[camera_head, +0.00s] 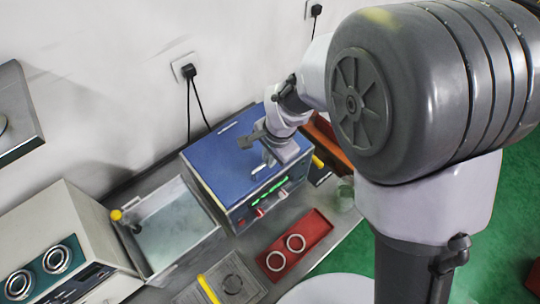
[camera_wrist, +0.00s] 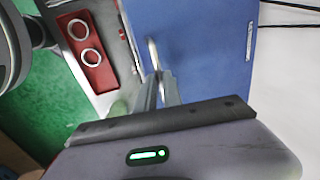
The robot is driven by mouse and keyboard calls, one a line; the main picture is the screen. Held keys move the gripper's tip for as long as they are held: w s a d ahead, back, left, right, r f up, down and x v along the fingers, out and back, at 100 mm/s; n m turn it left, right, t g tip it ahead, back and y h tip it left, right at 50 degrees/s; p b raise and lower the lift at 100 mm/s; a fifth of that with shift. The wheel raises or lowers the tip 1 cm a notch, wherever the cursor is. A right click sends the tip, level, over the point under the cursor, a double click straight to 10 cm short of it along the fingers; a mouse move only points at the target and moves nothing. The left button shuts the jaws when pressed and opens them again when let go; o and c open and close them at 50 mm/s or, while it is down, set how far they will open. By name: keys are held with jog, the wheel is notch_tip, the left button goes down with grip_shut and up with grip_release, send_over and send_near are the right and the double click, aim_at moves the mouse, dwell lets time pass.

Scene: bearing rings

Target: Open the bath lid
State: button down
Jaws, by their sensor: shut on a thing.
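The bath is a box with a blue lid (camera_head: 215,160) and a front panel with green lights, at the middle of the head view. The lid (camera_wrist: 205,40) lies flat over the box and looks closed. A pale bar handle (camera_wrist: 152,52) stands near its front edge. My gripper (camera_wrist: 161,82) is shut on this handle, with its fingers around the bar's end in the wrist view. In the head view my gripper (camera_head: 266,163) is over the lid's front part, and my wrist hides some of the lid and handle.
A red tray (camera_head: 318,230) with two rings lies in front of the bath, with a glass jar (camera_head: 345,193) to its right. An open basin of liquid (camera_head: 215,236) stands left of the bath. A wall is close behind, with plugs and cables (camera_head: 189,71).

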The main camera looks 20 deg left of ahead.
jog(key=shift+a+r+p, duration=0.1)
jog(key=shift+r+p, duration=0.35)
jog(key=shift+p, duration=0.15)
jog(key=w+a+r+h+p, duration=0.1)
jog(key=w+a+r+p, duration=0.15)
jog(key=r+p, duration=0.25)
jog(key=w+a+r+p, duration=0.1)
jog(key=a+r+p, duration=0.2)
jog(key=r+p, duration=0.15)
jog(key=w+a+r+p, duration=0.2)
jog(key=a+p, duration=0.1)
jog(key=a, duration=0.3)
jog(key=w+a+r+p, duration=0.3)
jog(key=a+p, duration=0.1)
jog(key=a, duration=0.2)
jog(key=shift+w+r+g, duration=0.15)
jog(key=shift+w+g, duration=0.1)
jog(key=shift+g, duration=0.05)
